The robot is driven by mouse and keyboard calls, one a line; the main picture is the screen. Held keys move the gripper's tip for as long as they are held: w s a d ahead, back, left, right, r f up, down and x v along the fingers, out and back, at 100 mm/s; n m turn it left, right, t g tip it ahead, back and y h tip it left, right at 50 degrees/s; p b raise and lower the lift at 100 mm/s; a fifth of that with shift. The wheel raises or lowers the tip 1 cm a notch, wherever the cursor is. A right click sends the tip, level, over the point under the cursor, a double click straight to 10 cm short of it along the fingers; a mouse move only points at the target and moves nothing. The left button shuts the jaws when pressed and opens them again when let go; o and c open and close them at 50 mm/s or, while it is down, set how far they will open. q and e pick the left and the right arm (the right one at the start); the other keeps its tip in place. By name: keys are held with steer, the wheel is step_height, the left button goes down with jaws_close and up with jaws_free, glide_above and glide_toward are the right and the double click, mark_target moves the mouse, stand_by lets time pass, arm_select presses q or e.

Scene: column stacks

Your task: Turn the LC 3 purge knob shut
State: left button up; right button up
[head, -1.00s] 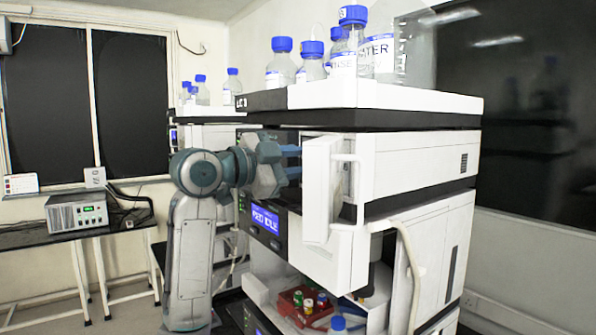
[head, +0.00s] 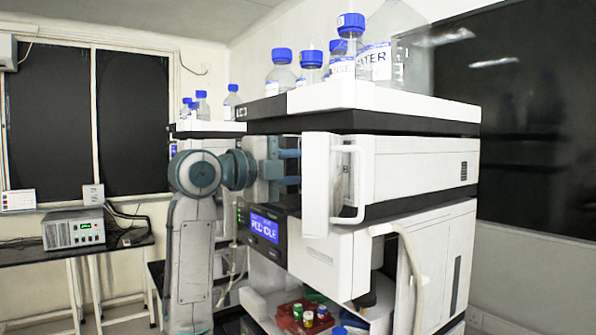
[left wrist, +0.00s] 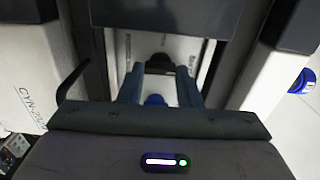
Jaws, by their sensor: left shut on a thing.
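The LC 3 stack (head: 400,95) is a white and black column with an "LC 3" label on its top tray edge. My left gripper (head: 290,168) reaches from the left into the stack's recessed front, behind an open white door. In the left wrist view, its two blue-grey fingers (left wrist: 160,82) sit on either side of a small black knob (left wrist: 160,64) on a white panel and are shut on it. The knob's pointer and exact angle cannot be made out. In the head view the knob is hidden by the door and gripper. My right gripper is not in view.
The open white door (head: 320,188) stands close right of my left gripper. A lit blue display (head: 264,227) is just below it. Blue-capped bottles (head: 310,65) stand on top. A red tray of vials (head: 305,318) is lower down. A bench with a grey instrument (head: 74,229) is at left.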

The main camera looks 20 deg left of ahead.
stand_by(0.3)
arm_select(q)
steer(key=o, duration=1)
steer(key=shift+s+a+f+b, duration=0.1)
steer(key=shift+s+a+b, duration=0.1)
steer(key=shift+s+b, duration=0.1)
steer(key=b+v, duration=0.4)
steer(key=v, duration=0.6)
